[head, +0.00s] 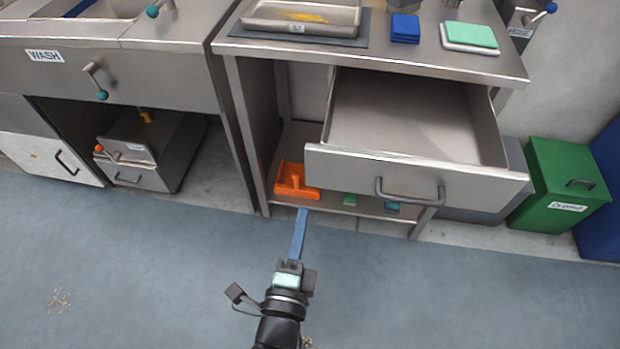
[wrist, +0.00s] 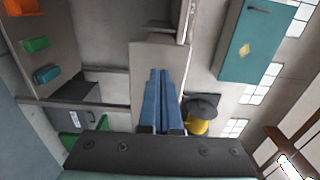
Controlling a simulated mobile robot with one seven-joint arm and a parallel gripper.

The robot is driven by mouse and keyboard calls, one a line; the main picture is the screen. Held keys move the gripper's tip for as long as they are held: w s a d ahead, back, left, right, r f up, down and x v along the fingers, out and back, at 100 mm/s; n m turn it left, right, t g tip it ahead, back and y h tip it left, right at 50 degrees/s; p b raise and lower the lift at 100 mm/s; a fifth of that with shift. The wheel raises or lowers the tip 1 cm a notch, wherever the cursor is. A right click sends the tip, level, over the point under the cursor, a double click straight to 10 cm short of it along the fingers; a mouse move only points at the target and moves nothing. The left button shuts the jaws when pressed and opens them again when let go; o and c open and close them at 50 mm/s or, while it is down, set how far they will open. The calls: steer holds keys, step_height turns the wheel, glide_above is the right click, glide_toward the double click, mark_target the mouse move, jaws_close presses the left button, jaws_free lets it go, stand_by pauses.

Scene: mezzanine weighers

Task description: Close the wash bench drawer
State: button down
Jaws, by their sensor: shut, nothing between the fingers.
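A grey metal drawer (head: 418,178) stands pulled far out of the steel bench (head: 507,68) on the right in the head view. Its inside looks empty, and a dark bar handle (head: 410,196) is on its front. My gripper (head: 303,211) is shut and empty, its long blue fingers together. In the head view it shows in front of the bench, left of and below the drawer front, apart from the handle in the picture. In the wrist view the blue fingers (wrist: 163,75) overlap a pale grey panel (wrist: 150,50), probably the drawer front; I cannot tell the gap.
A tray (head: 304,30), blue sponges (head: 405,28) and a green block stand on top. A sink unit labelled WASH (head: 44,56) is left; a green bin (head: 560,185) is right. Floor in front is mostly clear.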

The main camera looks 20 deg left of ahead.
mark_target(313, 170)
steer(key=p+x, duration=0.1)
steer(key=x, duration=0.7)
steer(key=shift+w+a, duration=0.15)
steer(key=shift+w, duration=0.25)
